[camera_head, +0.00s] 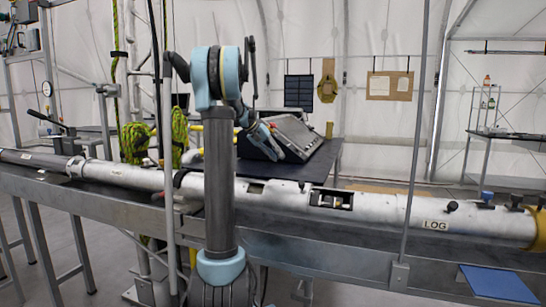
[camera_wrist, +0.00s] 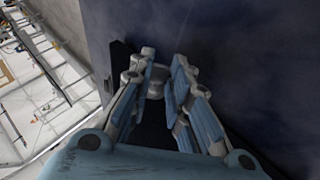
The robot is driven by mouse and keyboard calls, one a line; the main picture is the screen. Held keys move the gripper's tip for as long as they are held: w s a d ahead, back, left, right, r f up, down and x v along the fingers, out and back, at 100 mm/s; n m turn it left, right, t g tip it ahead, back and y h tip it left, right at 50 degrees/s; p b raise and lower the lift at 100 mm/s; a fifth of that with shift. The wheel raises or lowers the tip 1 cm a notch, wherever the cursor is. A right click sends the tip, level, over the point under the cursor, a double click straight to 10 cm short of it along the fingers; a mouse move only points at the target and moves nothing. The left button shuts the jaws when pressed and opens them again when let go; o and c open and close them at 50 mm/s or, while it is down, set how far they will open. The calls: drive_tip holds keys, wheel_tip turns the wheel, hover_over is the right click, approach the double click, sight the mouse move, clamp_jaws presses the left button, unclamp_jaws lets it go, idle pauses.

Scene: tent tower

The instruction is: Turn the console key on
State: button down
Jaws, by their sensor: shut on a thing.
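The console (camera_head: 302,136) is a grey, tilted box with a dark panel on the dark table behind the long pipe. My gripper (camera_head: 270,138) is at the console's left side, low down, with my arm reaching over from the front. In the wrist view my gripper (camera_wrist: 164,62) has its fingers drawn in close to the dark console surface (camera_wrist: 240,60). It is shut on the console key, which the fingers mostly hide. I cannot tell which way the key is turned.
A long white pipe (camera_head: 390,208) marked LOG lies across the metal bench in front of the dark table (camera_head: 345,165). Upright poles (camera_head: 413,130) stand near the bench. A shelf rack (camera_head: 487,110) is at the far right. A blue panel (camera_head: 497,284) sits at the lower right.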

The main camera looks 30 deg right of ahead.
drive_tip(key=shift+w+d+r+t+y, duration=0.1)
drive_tip(key=shift+d+t+y, duration=0.05)
drive_tip(key=shift+t+y, duration=0.15)
drive_tip(key=shift+s+d+r+m+t+y, duration=0.1)
drive_tip(key=shift+s+d+m+t+y, duration=0.1)
drive_tip(key=shift+t+y, duration=0.2)
drive_tip(key=shift+s+d+r+m+t+y, duration=0.1)
drive_tip(key=shift+m+t+y, duration=0.1)
drive_tip(key=shift+t+y, duration=0.2)
drive_tip(key=shift+s+d+m+t+y, duration=0.15)
drive_tip(key=shift+m+t+y, duration=0.05)
drive_tip(key=shift+t+y, duration=0.4)
drive_tip(key=shift+s+d+m+t+y, duration=0.1)
drive_tip(key=shift+s+m+t+y, duration=0.1)
drive_tip(key=shift+t+y, duration=0.4)
drive_tip(key=shift+w, duration=0.1)
drive_tip(key=c, duration=1.4)
unclamp_jaws()
drive_tip(key=shift+f, duration=0.1)
drive_tip(key=shift+c, duration=0.2)
